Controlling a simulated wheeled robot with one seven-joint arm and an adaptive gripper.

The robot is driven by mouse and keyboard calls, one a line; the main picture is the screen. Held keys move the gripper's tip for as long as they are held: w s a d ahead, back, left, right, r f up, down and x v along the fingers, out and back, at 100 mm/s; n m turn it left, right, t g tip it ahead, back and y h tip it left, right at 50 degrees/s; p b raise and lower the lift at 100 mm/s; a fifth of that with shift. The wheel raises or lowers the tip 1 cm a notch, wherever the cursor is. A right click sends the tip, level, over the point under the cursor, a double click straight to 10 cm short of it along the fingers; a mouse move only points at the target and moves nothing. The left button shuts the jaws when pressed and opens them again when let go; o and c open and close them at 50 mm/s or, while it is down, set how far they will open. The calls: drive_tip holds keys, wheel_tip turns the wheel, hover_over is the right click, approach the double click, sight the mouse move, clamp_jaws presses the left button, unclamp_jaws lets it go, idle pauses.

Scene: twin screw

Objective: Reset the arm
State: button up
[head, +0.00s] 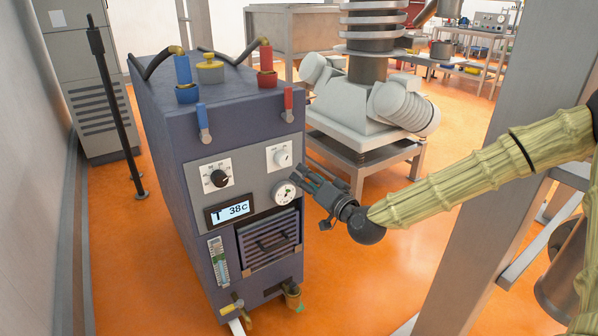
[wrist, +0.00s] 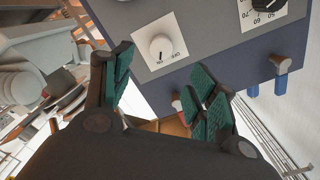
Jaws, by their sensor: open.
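My gripper (head: 300,177) is open and empty, at the right side of the blue machine's front (head: 180,150). In the wrist view its green-padded fingers (wrist: 161,66) are spread apart. A white knob on a white plate (head: 282,157) is just beyond the fingertips; in the wrist view this knob (wrist: 161,47) shows between and past them, and I see no contact. A round gauge (head: 285,192) is just below the fingers in the head view. My arm reaches in from the right.
The machine front also carries a black dial (head: 218,178), a display reading 38 (head: 230,212), a blue lever (head: 203,122), a red lever (head: 288,102) and a grille (head: 270,243). A metal post (head: 490,170) stands on the right. Orange floor (head: 350,280) is open below my gripper.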

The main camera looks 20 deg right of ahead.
drive_tip(key=s+a+f+n+g, duration=0.1)
drive_tip(key=s+a+f+g, duration=0.1)
drive_tip(key=f, duration=0.4)
drive_tip(key=s+a+f+g, duration=0.1)
drive_tip(key=s+a+f, duration=0.15)
drive_tip(key=f, duration=0.35)
drive_tip(key=s+a+f+n+g+h, duration=0.15)
drive_tip(key=s+f+g, duration=0.85)
drive_tip(key=s+f, duration=1.55)
drive_tip(key=s+d+f+n+g+h, duration=0.1)
drive_tip(key=s+d+f+g+h, duration=0.15)
drive_tip(key=s, duration=0.65)
drive_tip(key=s+d+f+n+g+h, duration=0.15)
drive_tip(key=s+d+f, duration=0.25)
drive_tip(key=s, duration=0.4)
wheel_tip(320, 180, up, 20)
drive_tip(key=p, duration=2)
drive_tip(key=shift+a+m+p, duration=0.3)
